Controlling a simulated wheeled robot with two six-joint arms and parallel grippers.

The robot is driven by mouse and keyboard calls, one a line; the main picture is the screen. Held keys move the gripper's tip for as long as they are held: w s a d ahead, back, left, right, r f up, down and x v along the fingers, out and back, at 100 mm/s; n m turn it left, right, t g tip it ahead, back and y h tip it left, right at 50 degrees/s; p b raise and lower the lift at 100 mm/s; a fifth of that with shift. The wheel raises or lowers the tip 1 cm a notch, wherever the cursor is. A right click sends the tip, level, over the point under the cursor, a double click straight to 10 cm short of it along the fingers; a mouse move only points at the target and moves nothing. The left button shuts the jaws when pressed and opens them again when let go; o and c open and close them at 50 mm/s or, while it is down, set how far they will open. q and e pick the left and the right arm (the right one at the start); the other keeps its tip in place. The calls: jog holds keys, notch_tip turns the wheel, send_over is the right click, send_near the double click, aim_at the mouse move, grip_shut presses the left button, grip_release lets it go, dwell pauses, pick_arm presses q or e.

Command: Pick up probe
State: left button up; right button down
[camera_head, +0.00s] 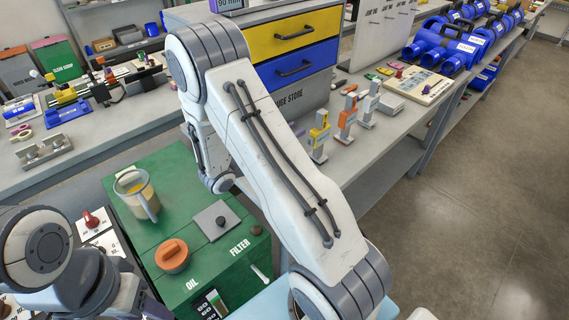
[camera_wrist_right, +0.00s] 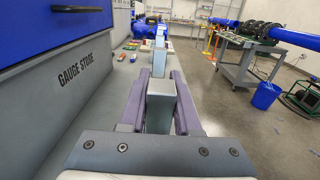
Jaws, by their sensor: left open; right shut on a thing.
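In the right wrist view, my right gripper (camera_wrist_right: 160,104) has its two purple fingers shut on a plain grey block-like piece (camera_wrist_right: 158,88). I cannot tell for sure that this piece is the probe. A pale upright piece (camera_wrist_right: 160,38) stands in line beyond it. Upright gauge pieces stand on the bench there: a yellow one (camera_head: 319,136), an orange one (camera_head: 347,117) and a grey-white one (camera_head: 369,104). My left arm shows at the lower left; its fingertips are not clearly visible.
The gauge store cabinet (camera_head: 300,100) with yellow and blue drawers stands beside the gauge pieces. A green unit (camera_head: 152,228) carries a jug (camera_head: 137,193) and an orange cap (camera_head: 172,255). Blue pipe fittings (camera_head: 444,48) lie at the upper right. The floor at right is clear.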

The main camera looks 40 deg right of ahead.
jog(key=shift+r, duration=0.85)
notch_tip(320, 180, up, 3)
jog(key=shift+f, duration=0.2)
jog(key=s+r+b, duration=0.6)
jog(key=s+b, duration=0.4)
jog(key=s, duration=0.1)
jog(key=shift+s+d+r, duration=0.3)
jog(key=shift+r, duration=0.1)
